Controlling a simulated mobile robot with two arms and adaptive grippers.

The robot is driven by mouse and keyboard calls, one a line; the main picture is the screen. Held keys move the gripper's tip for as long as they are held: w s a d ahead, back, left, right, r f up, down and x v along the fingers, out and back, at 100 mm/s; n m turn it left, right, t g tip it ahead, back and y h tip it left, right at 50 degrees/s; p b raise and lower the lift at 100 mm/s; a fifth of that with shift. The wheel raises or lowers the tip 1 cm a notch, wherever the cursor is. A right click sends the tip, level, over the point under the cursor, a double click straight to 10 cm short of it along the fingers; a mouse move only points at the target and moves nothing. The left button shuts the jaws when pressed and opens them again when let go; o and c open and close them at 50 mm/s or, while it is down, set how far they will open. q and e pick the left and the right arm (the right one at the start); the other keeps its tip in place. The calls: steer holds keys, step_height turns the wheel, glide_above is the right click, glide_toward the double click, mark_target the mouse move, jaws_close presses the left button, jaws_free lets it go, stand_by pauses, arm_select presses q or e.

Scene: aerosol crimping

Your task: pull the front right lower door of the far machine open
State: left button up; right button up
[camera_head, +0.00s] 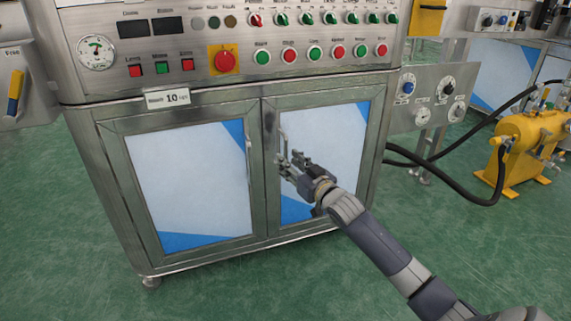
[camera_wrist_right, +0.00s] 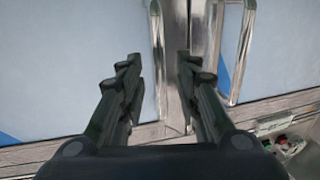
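The far machine's front right lower door (camera_head: 322,150) is a steel-framed panel with pale blue and dark blue film, and it looks closed. Its upright bar handle (camera_head: 283,146) is near its left edge. My right gripper (camera_head: 288,163) is in front of that handle, with its fingers open. In the right wrist view, which looks upside down, the handle (camera_wrist_right: 157,50) shows between the two open fingers of the gripper (camera_wrist_right: 158,68). I cannot tell whether a finger touches it. The left gripper is not in view.
The left lower door (camera_head: 185,175) is closed, and its handle (camera_head: 249,156) stands close beside the gripper. A control panel (camera_head: 230,45) with buttons is above. A side panel with gauges (camera_head: 428,100), black hoses and a yellow pump (camera_head: 525,140) are at right. Green floor in front is free.

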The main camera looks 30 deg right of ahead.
steer(key=shift+w+d+b, duration=0.1)
steer(key=shift+w+b, duration=0.45)
steer(key=shift+w, duration=0.95)
jaws_close()
